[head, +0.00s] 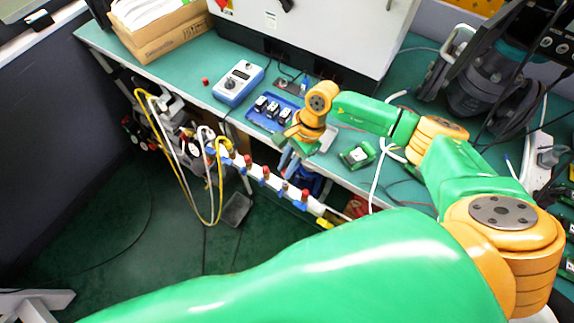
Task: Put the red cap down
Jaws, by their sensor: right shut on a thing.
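A small red cap-like piece (205,81) stands on the green bench top at the back left, beside a blue-and-white handheld meter. My right gripper (287,163) hangs below its orange wrist at the front edge of the bench, to the right of and nearer than that red piece, well apart from it. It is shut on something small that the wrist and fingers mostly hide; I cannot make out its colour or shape. My left gripper is out of view.
The blue-and-white meter (238,83) and a blue tray (259,119) of small black parts lie on the green bench (185,68). A white cabinet (335,38) stands behind. A manifold (270,181) with red-topped valves and yellow hoses hangs below the front edge.

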